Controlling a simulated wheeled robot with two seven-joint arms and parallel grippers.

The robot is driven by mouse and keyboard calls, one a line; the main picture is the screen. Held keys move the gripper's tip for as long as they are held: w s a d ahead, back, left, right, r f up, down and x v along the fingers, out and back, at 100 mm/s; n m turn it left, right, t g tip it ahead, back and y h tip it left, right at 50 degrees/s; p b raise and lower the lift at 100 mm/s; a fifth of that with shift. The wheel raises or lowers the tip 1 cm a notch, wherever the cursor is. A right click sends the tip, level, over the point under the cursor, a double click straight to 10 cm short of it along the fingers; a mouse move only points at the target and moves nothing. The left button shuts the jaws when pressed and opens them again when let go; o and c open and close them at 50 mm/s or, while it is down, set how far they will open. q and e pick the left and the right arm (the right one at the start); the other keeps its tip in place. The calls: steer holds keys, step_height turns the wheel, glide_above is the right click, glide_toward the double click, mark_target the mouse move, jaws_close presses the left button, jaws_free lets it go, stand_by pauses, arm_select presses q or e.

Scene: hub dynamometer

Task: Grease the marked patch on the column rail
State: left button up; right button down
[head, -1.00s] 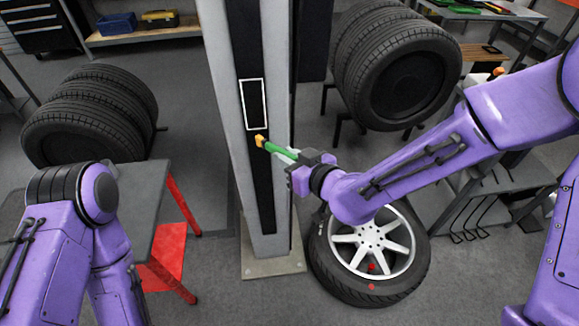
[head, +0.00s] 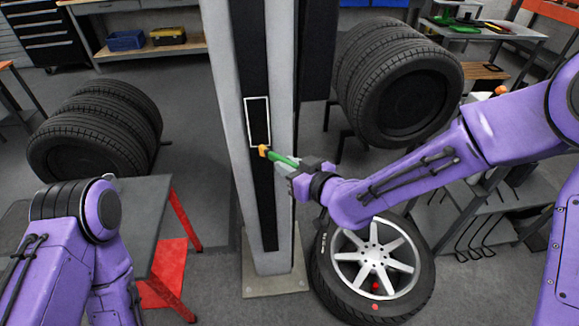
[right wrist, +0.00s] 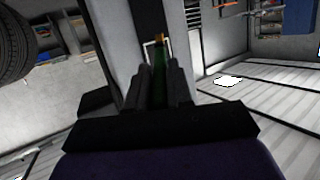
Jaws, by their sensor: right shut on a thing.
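The column rail (head: 264,205) is a dark strip running down the grey upright column. The marked patch (head: 258,122) on it is a black rectangle with a white outline. My right gripper (head: 287,167) is shut on a green tool (head: 281,160) with an orange tip (head: 263,151). The tip is at the lower edge of the outline; I cannot tell whether it touches the rail. The right wrist view shows the green tool (right wrist: 160,78) between the fingers, pointing at the column, with part of the white outline behind. My left gripper is not in view.
A wheel with a silver rim (head: 374,258) lies at the column's foot. Racked tires (head: 405,85) stand at the right and more tires (head: 95,135) at the left. A grey table (head: 158,210) with red legs is left of the column.

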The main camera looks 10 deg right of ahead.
steer(key=shift+w, duration=0.55)
step_height(320, 180, up, 4)
steer(key=p, duration=0.3)
steer(key=shift+s+p, duration=0.15)
steer(key=shift+p, duration=0.15)
steer(key=r+p, duration=0.6)
steer(key=shift+w+r, duration=0.2)
steer(key=shift+r, duration=0.15)
step_height(320, 180, up, 4)
steer(key=p, duration=0.4)
step_height(320, 180, down, 15)
steer(key=b, duration=1.2)
steer(key=shift+r, duration=0.15)
steer(key=s, duration=0.6)
